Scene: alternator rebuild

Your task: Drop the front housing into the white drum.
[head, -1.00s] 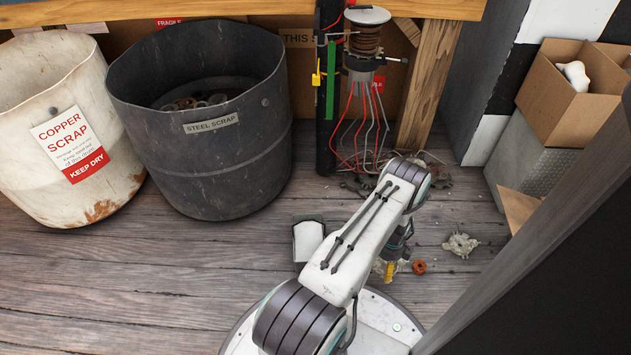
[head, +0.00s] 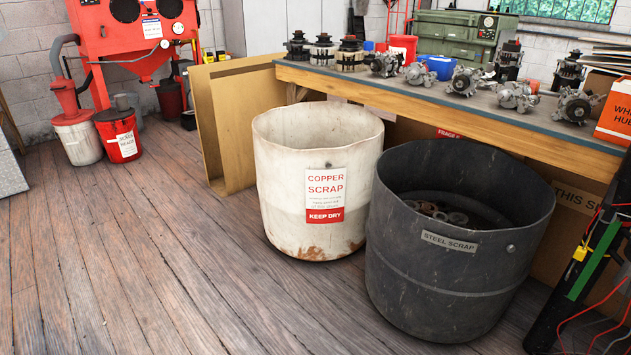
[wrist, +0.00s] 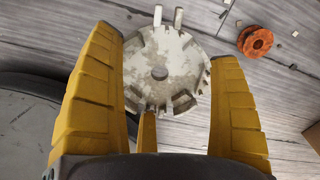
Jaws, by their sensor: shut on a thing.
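The white drum (head: 290,190) stands on the wooden floor in the middle of the head view. It has a "COPPER SCRAP" label, an open top and rust near its base. In the wrist view my gripper (wrist: 170,110) has its yellow fingers shut on the front housing (wrist: 160,88), a pale, worn disc with a centre hole and prongs at its edge. The fingers sit on either side of it, and the floor shows beyond. My gripper and the housing are not in the head view. The drum is not recognisable in the wrist view.
A black "STEEL SCRAP" drum (head: 447,288), with rings inside, stands close to the right of the white drum. A workbench (head: 520,122) with several alternator parts runs behind both. An orange ring (wrist: 255,41) lies on the floor. The floor at left (head: 130,260) is clear.

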